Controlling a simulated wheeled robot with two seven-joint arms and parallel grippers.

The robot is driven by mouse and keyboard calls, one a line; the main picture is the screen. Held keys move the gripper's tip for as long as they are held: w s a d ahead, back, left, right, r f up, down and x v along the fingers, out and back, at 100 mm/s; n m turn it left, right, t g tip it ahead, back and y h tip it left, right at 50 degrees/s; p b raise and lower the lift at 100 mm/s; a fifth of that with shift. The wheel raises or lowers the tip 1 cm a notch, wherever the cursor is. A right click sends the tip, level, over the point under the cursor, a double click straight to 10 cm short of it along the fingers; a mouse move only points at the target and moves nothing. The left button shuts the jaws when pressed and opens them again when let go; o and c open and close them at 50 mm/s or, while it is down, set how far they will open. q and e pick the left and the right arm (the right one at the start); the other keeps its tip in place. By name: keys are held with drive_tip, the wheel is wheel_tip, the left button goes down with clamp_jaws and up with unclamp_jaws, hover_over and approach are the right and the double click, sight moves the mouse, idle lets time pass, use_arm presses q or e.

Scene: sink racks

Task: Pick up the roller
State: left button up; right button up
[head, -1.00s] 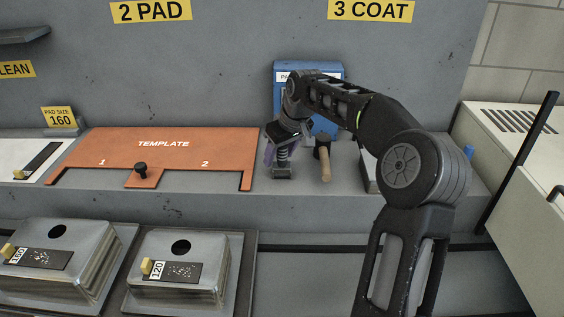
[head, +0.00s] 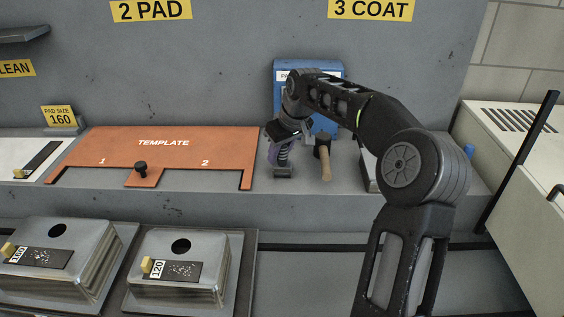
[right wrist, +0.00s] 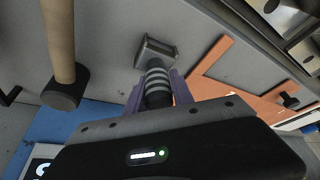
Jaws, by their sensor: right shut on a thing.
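A tool with a black-and-grey ribbed grip and a metal block foot (head: 283,172), apparently the roller, is on the grey ledge just right of the orange template. It also shows in the right wrist view, the ribbed grip (right wrist: 156,82) between the purple fingers. My right gripper (head: 281,153) is shut on this grip. The foot is still at ledge level; I cannot tell whether it touches. The upper part of the grip is hidden by the gripper. My left gripper is not in view.
A wooden-handled tool with a black head (head: 325,160) lies close to the right. A blue box (head: 325,75) stands behind. The orange template (head: 190,145) with its black knob lies to the left. Metal boxes (head: 180,270) stand in front, lower.

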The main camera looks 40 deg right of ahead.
clamp_jaws()
wheel_tip(320, 180, up, 10)
idle(0.6)
idle(0.5)
